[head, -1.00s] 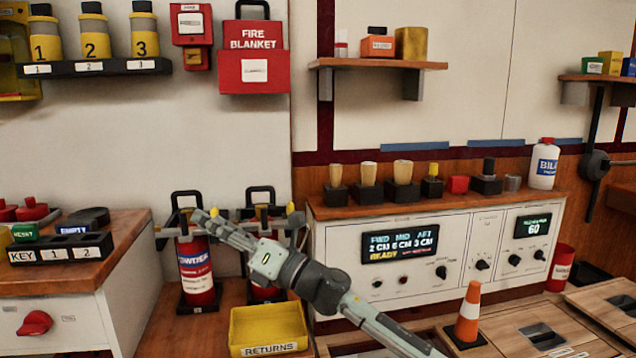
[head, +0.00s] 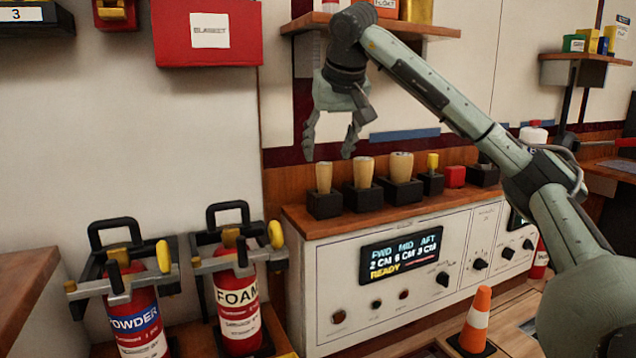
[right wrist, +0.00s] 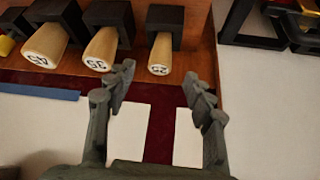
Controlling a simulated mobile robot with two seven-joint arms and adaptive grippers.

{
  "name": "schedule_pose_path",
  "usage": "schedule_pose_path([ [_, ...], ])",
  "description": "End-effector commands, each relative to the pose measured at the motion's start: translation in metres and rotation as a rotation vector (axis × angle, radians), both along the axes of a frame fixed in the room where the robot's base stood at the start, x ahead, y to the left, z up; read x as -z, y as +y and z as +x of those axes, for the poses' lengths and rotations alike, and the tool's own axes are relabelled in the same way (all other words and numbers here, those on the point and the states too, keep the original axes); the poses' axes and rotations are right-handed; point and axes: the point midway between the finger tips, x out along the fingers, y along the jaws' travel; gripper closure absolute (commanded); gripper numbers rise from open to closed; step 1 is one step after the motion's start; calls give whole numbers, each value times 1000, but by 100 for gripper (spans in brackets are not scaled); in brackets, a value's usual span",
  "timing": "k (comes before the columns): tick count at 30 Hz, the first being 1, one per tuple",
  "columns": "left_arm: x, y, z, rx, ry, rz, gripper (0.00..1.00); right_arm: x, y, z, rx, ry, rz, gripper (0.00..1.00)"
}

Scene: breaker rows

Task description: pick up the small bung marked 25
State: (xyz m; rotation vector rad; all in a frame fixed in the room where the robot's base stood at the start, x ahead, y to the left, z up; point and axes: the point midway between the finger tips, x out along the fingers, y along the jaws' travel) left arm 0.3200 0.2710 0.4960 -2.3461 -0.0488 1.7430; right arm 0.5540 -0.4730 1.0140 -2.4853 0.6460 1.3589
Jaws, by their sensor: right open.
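The small bung marked 25 is a tapered pale wooden plug (head: 324,177) standing upright in a black block at the left end of the row on the console. The right wrist view shows its numbered end (right wrist: 159,57), with the picture turned over. My right gripper (head: 330,150) is open and empty, pointing down just above this bung. In the right wrist view my fingers (right wrist: 160,85) stand apart on either side of the line to the bung, not touching it. My left gripper is not in view.
Close beside it stand the bung marked 35 (head: 364,172) and the larger one marked 45 (head: 401,167), then a small yellow plug (head: 432,162) and a red block (head: 455,176). A wall shelf (head: 310,22) hangs above. Fire extinguishers (head: 237,312) stand at lower left.

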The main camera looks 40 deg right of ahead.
Motion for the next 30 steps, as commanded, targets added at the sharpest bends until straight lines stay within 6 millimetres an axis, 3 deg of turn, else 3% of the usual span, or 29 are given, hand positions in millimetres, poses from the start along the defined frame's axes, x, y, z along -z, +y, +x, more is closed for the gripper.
schedule_pose_path([
  [12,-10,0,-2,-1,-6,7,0,44,-17,29,-1,-1,3,47],
  [20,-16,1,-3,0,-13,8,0,47,-17,31,-1,-2,3,47],
  [30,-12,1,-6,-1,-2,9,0,46,-17,31,-2,-2,4,87],
])
